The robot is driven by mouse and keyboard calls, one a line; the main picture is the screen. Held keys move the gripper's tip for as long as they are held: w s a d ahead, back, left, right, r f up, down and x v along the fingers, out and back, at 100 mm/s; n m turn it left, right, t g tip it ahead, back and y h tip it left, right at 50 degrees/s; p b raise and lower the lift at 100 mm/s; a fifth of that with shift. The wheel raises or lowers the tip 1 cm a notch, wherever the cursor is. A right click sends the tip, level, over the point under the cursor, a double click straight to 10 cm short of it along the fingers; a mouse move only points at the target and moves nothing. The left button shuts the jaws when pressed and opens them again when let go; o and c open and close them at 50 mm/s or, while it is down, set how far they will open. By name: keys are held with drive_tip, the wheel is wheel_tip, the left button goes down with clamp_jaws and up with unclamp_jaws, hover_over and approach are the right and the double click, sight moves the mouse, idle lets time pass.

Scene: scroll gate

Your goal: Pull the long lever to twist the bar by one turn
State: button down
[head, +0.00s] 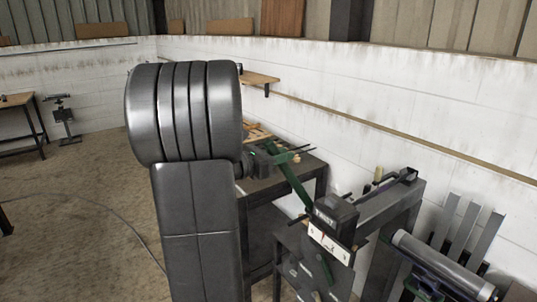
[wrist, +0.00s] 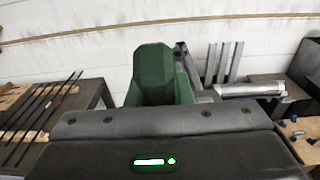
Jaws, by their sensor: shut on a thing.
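The long green lever (head: 293,185) slants up and left from a dark machine (head: 337,212) with a white marked plate (head: 330,243) on its front. My gripper (head: 268,158) is at the lever's upper end and shut on it. In the wrist view the lever's green end (wrist: 153,75) stands up just beyond my gripper's grey body (wrist: 160,125). My fingertips and their contact with the lever are hidden there. I cannot make out the bar in the machine or its twist.
A dark table (head: 270,175) stands behind my gripper, with several thin dark rods (wrist: 38,118) on wood. A metal roller (head: 440,262) and upright grey plates (head: 470,235) are at the right by the white wall (head: 430,110). The floor at left is open. My arm blocks the middle.

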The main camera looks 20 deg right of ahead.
drive_tip(key=w+d+r+g+y+p, duration=0.1)
drive_tip(key=w+d+y, duration=0.3)
drive_tip(key=d, duration=0.7)
drive_tip(key=w+d+r+g+y+p, duration=0.1)
drive_tip(key=w+d+y, duration=0.3)
drive_tip(key=d, duration=0.7)
drive_tip(key=shift+r+g+y+p, duration=0.4)
drive_tip(key=shift+g+p, duration=0.1)
drive_tip(key=shift+g, duration=0.1)
drive_tip(key=c, duration=1.5)
unclamp_jaws()
drive_tip(key=shift+d+f, duration=0.1)
drive_tip(key=shift+c, duration=0.2)
drive_tip(key=shift+o, duration=1.3)
drive_tip(key=shift+d, duration=0.15)
